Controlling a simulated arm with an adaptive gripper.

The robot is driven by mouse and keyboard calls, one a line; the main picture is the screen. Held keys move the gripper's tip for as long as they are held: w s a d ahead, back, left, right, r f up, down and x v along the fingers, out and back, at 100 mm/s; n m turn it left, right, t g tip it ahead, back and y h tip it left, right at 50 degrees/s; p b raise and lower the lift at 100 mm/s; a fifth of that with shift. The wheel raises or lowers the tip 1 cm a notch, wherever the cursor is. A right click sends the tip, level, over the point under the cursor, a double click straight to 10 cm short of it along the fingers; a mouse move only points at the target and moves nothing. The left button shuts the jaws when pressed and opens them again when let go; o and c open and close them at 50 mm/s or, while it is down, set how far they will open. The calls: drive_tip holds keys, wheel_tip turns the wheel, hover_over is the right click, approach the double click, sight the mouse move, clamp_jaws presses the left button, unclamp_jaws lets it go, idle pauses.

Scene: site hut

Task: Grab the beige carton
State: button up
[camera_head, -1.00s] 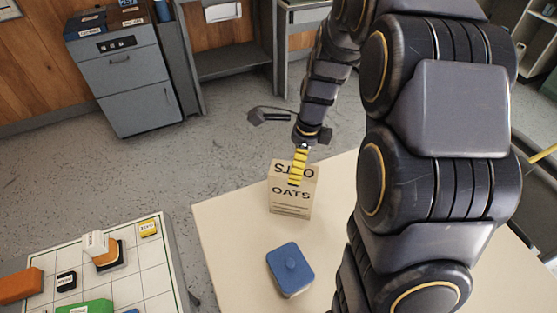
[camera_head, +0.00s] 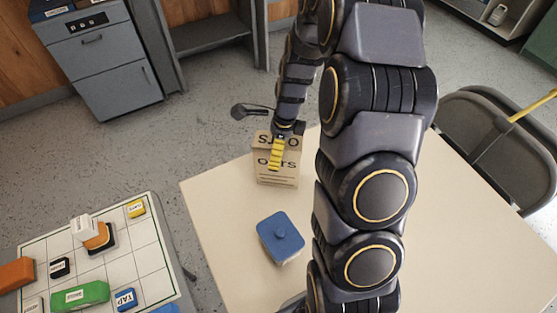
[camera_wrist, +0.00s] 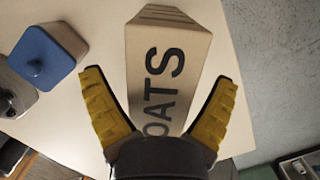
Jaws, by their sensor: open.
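The beige carton (camera_head: 276,172), lettered OATS, stands upright near the far left edge of the cream table. My gripper (camera_head: 273,160) is over and in front of it in the head view, with yellow fingers hiding part of its lettering. In the wrist view the carton (camera_wrist: 168,62) lies between the spread fingers of my gripper (camera_wrist: 160,98), which is open. A gap shows between the carton and the fingertips on each side. The carton's lower lettering is hidden behind the gripper's base.
A blue-lidded container (camera_head: 281,236) stands on the table (camera_head: 225,215) nearer me; it also shows in the wrist view (camera_wrist: 48,58). A gridded board (camera_head: 140,255) with several labelled blocks is at lower left. A black chair (camera_head: 490,130) stands at right.

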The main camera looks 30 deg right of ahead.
drive_tip(key=shift+f, duration=0.25)
idle(0.3)
drive_tip(key=c, duration=1.1)
